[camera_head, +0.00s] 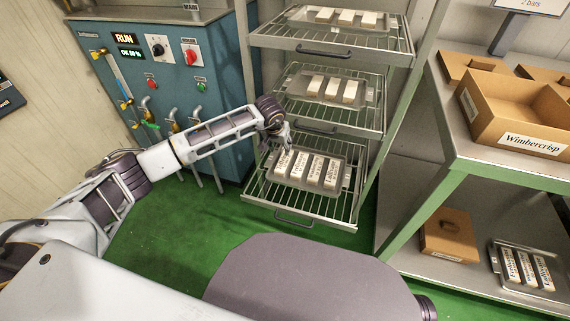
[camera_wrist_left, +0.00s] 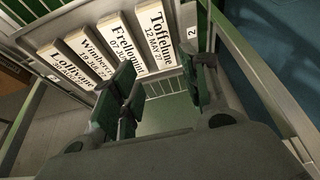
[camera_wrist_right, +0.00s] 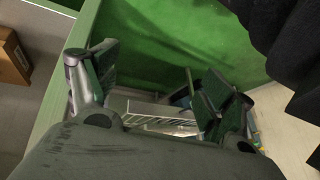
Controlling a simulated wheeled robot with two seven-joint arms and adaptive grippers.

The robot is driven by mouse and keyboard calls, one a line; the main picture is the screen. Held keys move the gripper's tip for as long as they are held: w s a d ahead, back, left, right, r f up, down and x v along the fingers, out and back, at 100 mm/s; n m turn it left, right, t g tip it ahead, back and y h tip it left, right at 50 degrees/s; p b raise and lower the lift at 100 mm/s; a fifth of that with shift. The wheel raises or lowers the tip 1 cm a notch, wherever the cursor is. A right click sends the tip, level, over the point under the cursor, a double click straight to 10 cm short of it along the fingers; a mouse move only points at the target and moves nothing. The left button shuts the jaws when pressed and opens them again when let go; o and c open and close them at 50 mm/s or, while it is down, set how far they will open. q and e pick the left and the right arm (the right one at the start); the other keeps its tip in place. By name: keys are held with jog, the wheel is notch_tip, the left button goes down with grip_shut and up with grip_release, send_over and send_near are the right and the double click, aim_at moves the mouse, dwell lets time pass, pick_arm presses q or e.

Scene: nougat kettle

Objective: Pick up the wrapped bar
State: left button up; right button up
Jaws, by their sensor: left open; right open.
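Several white wrapped bars with black lettering lie side by side on a metal tray (camera_head: 268,173) on the lowest pulled-out wire shelf of the rack. My right gripper (camera_wrist_right: 160,85) is open and empty in the right wrist view and out of the head view.
Higher wire shelves (camera_head: 360,112) with more bars overhang the lowest one. A blue control cabinet (camera_head: 183,85) stands at left. A green-framed bench (camera_head: 452,150) at right holds a Wimbercrisp carton (camera_head: 515,139); below are a brown box (camera_head: 447,240) and another bar tray (camera_head: 498,252).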

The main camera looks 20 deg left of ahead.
pick_arm(q)
jog(key=shift+f, duration=0.1)
jog(key=b, duration=0.3)
send_over(284, 160)
jog(key=s, duration=0.2)
notch_tip(284, 160, down, 8)
jog(key=shift+s+d+r, duration=0.1)
jog(key=shift+d, duration=0.05)
pick_arm(e)
notch_tip(284, 160, down, 6)
jog(key=a+t, duration=0.1)
jog(key=shift+m+y, duration=0.3)
jog(key=shift+y, duration=0.1)
jog(key=shift+w, duration=0.1)
pick_arm(q)
jog(key=shift+b+x, duration=0.95)
jog(key=shift+x, duration=0.65)
jog(key=shift+b+x, duration=0.45)
jog(key=shift+x, duration=0.55)
pick_arm(e)
jog(key=shift+w+a+f+t+y, duration=0.1)
jog(key=shift+a+f+t+y, duration=0.1)
jog(key=shift+f, duration=0.4)
jog(key=shift+w+a+f+t+y, duration=0.1)
jog(key=shift+a+f, duration=0.05)
jog(key=shift+f, duration=0.45)
pick_arm(q)
jog(key=shift+s, duration=0.1)
jog(key=shift+c, duration=0.3)
jog(key=c, duration=0.7)
